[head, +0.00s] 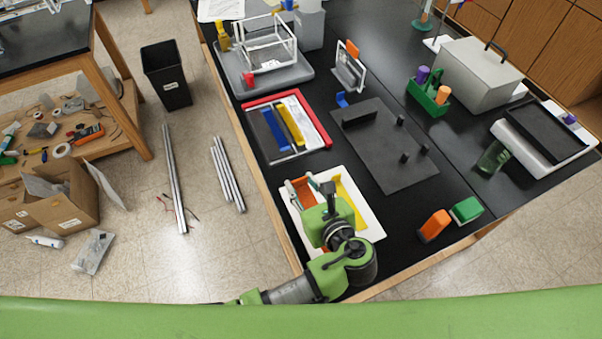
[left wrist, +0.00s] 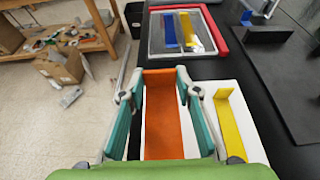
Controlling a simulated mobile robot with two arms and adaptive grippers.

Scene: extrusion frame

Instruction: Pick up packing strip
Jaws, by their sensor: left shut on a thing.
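An orange packing strip (head: 303,192) with a bent end is at the left side of a white tray (head: 371,225) near the table's front edge. My left gripper (head: 301,186) is over the tray and shut on the orange strip. In the left wrist view, the orange strip (left wrist: 163,115) stands between the teal fingers of my left gripper (left wrist: 160,92). A yellow strip (head: 351,203) lies at the right in the same tray, apart from the fingers. Whether the orange strip is clear of the tray floor, I cannot tell. My right gripper is not in view.
Behind the tray is a red-edged frame (head: 325,133) with a blue and a yellow strip (head: 291,124) inside. A dark plate (head: 398,170) with raised blocks lies to the right. An orange block (head: 434,226) and a green block (head: 467,210) stand near the front right.

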